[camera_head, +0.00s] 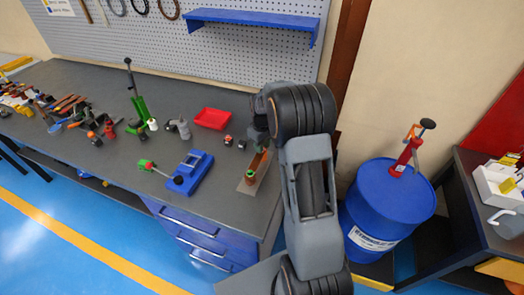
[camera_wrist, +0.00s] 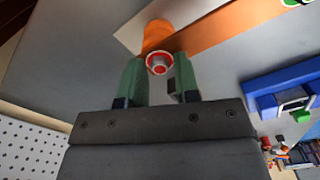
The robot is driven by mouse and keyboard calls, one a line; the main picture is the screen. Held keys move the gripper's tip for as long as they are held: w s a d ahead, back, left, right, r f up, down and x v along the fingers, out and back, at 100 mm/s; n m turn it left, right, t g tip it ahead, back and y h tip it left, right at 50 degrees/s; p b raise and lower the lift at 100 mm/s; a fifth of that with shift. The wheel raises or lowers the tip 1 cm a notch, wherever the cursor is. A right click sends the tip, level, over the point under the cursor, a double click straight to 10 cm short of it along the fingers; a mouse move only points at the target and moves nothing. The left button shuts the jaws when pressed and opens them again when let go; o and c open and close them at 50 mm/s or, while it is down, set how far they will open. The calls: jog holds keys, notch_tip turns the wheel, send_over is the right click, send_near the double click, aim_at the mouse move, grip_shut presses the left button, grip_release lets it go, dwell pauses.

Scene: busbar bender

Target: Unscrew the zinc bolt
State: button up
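In the wrist view, a round pale piece with a red ring (camera_wrist: 159,62) sits between the tips of my gripper (camera_wrist: 158,72). It stands at the end of an orange cylinder (camera_wrist: 157,36). I cannot tell whether this is the zinc bolt. The two green fingers are apart, one on each side of the round piece, and look close to it; contact is unclear. An orange-brown bar (camera_wrist: 222,28) runs from there to the upper right. In the head view, the bar (camera_head: 261,163) stands over a pale plate (camera_head: 262,180) at the bench's right end.
A blue bender-like tool (camera_head: 193,172) with a green-tipped handle lies left of the plate. A red tray (camera_head: 213,118) and small parts are behind it. Several tools crowd the bench's left. A blue drum (camera_head: 391,207) stands right of my arm, with a red tool (camera_head: 405,160) on top.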

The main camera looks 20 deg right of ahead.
grip_shut()
jog(key=n, duration=0.5)
jog(key=shift+n, duration=0.4)
jog(key=n, duration=0.4)
jog(key=shift+n, duration=0.9)
jog(key=n, duration=0.5)
jog(key=shift+n, duration=0.4)
